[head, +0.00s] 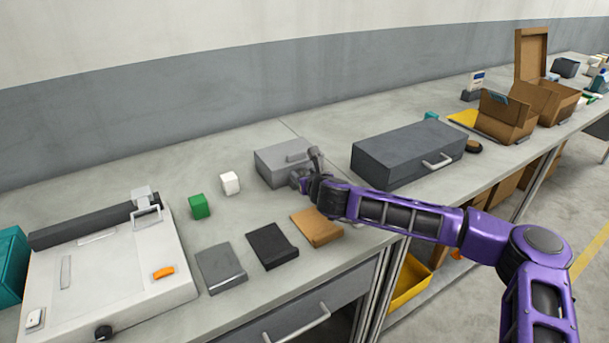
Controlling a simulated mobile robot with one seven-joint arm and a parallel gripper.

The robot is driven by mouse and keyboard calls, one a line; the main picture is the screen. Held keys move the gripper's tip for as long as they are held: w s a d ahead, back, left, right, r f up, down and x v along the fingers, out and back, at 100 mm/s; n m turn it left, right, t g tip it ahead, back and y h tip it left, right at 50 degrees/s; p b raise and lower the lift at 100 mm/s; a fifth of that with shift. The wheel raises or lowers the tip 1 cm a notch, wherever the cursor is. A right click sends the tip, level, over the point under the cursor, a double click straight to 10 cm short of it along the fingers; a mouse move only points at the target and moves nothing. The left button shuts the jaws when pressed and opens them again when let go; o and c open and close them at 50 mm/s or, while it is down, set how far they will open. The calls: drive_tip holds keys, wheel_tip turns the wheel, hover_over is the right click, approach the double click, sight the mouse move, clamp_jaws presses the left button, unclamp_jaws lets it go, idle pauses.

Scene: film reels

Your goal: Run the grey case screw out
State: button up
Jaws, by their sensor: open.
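The grey case (272,168) is a light grey box with a handle-like bar on its top, standing on the bench. My gripper (307,170) is at the right end of this case and covers part of it. Its fingers are open, and I see nothing held between them. I cannot make out the screw; the gripper hides that end of the case. I cannot tell whether the fingers touch the case.
A larger dark grey case (405,152) with a handle stands to the right. Green (199,206) and white (230,183) blocks sit left. Grey (221,268), black (271,246) and brown (316,228) flat pieces lie in front. A white machine (110,285) stands far left.

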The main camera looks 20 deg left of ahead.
drive_tip(key=shift+c, duration=0.2)
clamp_jaws()
drive_tip(key=shift+w+d+r+n+y+p, duration=0.1)
drive_tip(key=shift+n+y+p, duration=0.2)
drive_tip(key=shift+p, duration=0.05)
drive_tip(key=shift+w+d+r+n+g+y+p, duration=0.15)
drive_tip(key=shift+n+g+y+p, duration=0.65)
drive_tip(key=shift+p, duration=0.1)
drive_tip(key=shift+w+d+n+g+y+p, duration=0.15)
drive_tip(key=shift+w+n+g+y+p, duration=0.1)
drive_tip(key=shift+n+g+y+p, duration=0.7)
drive_tip(key=shift+w+d+f+n+g+y+p, duration=0.1)
drive_tip(key=shift+n+g+y+p, duration=0.1)
drive_tip(key=shift+n+g+p, duration=0.35)
drive_tip(key=shift+w+a+f+n+g+y+p, duration=0.15)
drive_tip(key=shift+n+g+p, duration=0.2)
drive_tip(key=shift+n+g, duration=0.25)
drive_tip(key=shift+d+r+n+g+y+p, duration=0.1)
drive_tip(key=shift+d+n+g+y+p, duration=0.1)
drive_tip(key=shift+n+g+p, duration=0.35)
drive_tip(key=shift+f+n+g, duration=0.1)
drive_tip(key=shift+n+g, duration=0.15)
